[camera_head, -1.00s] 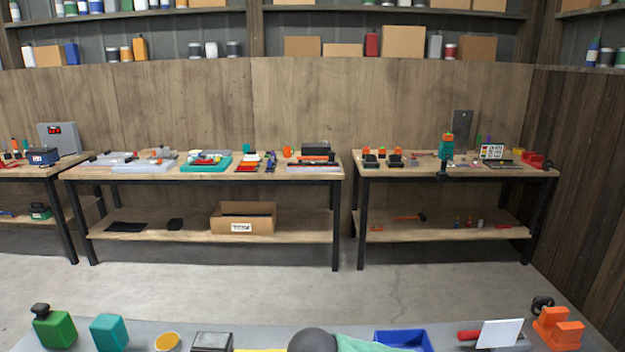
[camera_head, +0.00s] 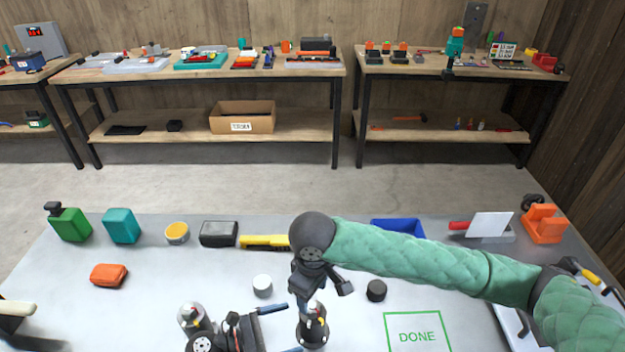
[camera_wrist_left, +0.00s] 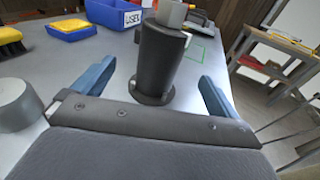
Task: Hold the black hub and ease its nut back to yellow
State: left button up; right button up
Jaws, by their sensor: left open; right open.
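The black hub (camera_head: 313,332) stands upright on the grey bench, with small red and yellow marks near its top. In the left wrist view the hub (camera_wrist_left: 158,62) rises between and ahead of my finger pads, with a pale grey nut (camera_wrist_left: 172,12) on top, cut by the frame edge. My left gripper (camera_head: 286,329) is open, its blue fingers pointing at the hub from the left; in its wrist view (camera_wrist_left: 158,78) no pad touches the hub. My right gripper (camera_head: 314,300) is just above the hub, pointing down; its fingertips partly hide the nut.
A grey hub (camera_head: 192,318) with red and yellow marks stands left of my left gripper. A white cylinder (camera_head: 262,285) and a black cylinder (camera_head: 376,290) stand nearby. A green DONE square (camera_head: 418,334) is clear at right. A blue bin (camera_head: 398,228) stands behind.

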pick_arm(q)
jog(key=shift+s+a+r, duration=0.15)
jog(key=shift+s+a, duration=0.05)
jog(key=shift+a, duration=0.5)
pick_arm(e)
jog(key=shift+f, duration=0.15)
pick_arm(q)
jog(key=shift+o, duration=0.2)
